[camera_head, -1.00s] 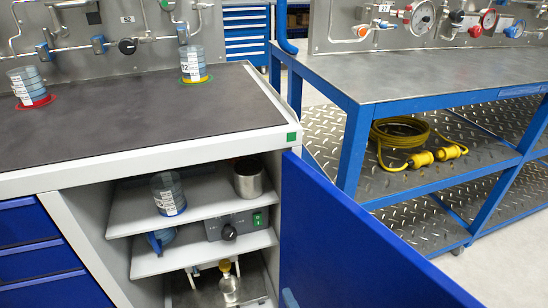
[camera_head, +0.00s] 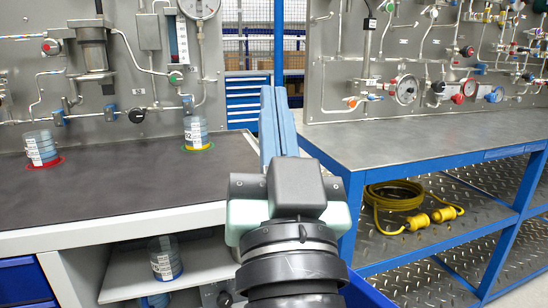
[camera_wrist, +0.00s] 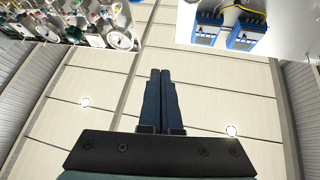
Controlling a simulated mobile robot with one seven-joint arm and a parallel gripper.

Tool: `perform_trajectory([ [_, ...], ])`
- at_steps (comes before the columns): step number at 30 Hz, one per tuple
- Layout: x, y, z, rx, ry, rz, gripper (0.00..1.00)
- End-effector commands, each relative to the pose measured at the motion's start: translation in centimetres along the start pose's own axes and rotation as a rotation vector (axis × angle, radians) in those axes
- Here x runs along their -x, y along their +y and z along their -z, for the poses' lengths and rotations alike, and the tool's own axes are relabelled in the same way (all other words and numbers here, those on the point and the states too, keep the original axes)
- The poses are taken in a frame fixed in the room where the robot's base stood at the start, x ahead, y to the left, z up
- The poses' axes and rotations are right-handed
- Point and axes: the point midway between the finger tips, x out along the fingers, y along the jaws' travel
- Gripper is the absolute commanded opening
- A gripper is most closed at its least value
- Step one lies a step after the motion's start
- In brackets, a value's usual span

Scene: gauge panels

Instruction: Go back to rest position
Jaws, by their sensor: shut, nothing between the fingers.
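My gripper (camera_head: 273,92) stands raised in the middle of the head view, its blue fingers pointing up and away from me. In the wrist view my gripper (camera_wrist: 162,74) has its two dark blue fingers side by side, closed and empty. It is in front of the gap between the two benches and touches nothing that I can see. Part of the cabinet below and the blue bench leg behind are hidden by my arm.
The left bench (camera_head: 110,190) carries a jar on a red ring (camera_head: 40,148) and a jar on a green-yellow ring (camera_head: 196,133). Another jar (camera_head: 164,258) sits on the shelf below. The right bench top (camera_head: 420,130) is clear; a yellow cable (camera_head: 395,195) lies beneath it.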

Motion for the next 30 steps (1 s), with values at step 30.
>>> perform_trajectory([
  [30, -13.6, -5.6, 34.0, 0.198, 0.250, -0.045, 0.00],
])
